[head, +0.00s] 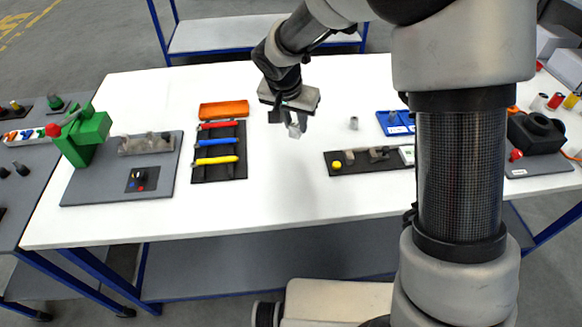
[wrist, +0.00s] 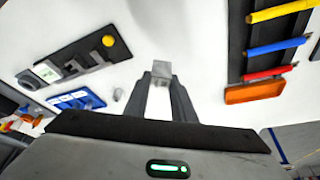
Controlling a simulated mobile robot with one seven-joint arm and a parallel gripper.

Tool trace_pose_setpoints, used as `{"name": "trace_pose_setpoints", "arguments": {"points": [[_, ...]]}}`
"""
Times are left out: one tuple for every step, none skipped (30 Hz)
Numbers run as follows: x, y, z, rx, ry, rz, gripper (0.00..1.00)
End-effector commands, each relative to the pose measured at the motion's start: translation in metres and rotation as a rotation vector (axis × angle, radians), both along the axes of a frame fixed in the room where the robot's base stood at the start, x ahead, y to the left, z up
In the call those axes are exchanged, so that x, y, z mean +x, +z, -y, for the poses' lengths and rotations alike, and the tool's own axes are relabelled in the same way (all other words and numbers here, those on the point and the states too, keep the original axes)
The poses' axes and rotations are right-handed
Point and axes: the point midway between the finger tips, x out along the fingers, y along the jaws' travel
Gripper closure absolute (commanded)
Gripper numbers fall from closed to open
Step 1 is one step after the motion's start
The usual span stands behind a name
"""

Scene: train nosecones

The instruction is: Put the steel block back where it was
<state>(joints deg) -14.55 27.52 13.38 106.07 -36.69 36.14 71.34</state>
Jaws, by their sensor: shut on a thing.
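The steel block (wrist: 161,73) is a small grey cube held between the fingertips of my gripper (wrist: 161,84) in the wrist view. In the head view the block (head: 295,131) shows below my gripper (head: 291,118), above the white table. My gripper is shut on it. The block is over the bare middle of the table, between the tool tray and the black fixture. I cannot tell the exact gap between block and table.
A black tray (head: 218,176) with red, blue and yellow handled tools lies to the left, with an orange bin (head: 224,110) behind it. A black fixture (head: 362,168) with a yellow knob, a small grey cylinder (head: 354,123) and a blue tray (head: 384,118) are to the right. Table between is clear.

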Motion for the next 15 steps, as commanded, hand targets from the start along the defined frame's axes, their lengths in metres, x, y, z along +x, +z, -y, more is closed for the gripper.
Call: {"name": "trace_pose_setpoints", "arguments": {"points": [[-0.002, -0.002, -0.009, -0.001, 0.052, 0.007, 1.0], [-0.003, -0.003, -0.013, -0.005, 0.075, 0.008, 1.0], [-0.004, -0.006, -0.016, -0.008, 0.097, 0.01, 1.0], [-0.005, -0.01, -0.017, -0.009, 0.109, 0.01, 1.0], [-0.005, -0.016, -0.018, -0.009, 0.115, 0.009, 1.0], [-0.005, -0.023, -0.018, -0.01, 0.118, 0.009, 1.0], [-0.006, -0.029, -0.018, -0.01, 0.12, 0.008, 1.0], [-0.005, -0.035, -0.018, -0.01, 0.118, 0.008, 1.0], [-0.005, -0.042, -0.018, -0.011, 0.119, 0.009, 1.0], [-0.005, -0.047, -0.018, -0.009, 0.117, 0.009, 1.0], [-0.005, -0.051, -0.018, -0.009, 0.118, 0.009, 1.0], [-0.005, -0.056, -0.018, -0.009, 0.116, 0.01, 1.0], [-0.005, -0.058, -0.018, -0.009, 0.116, 0.01, 1.0], [-0.005, -0.06, -0.018, -0.008, 0.117, 0.012, 1.0], [-0.004, -0.064, -0.018, -0.009, 0.115, 0.011, 1.0]]}}
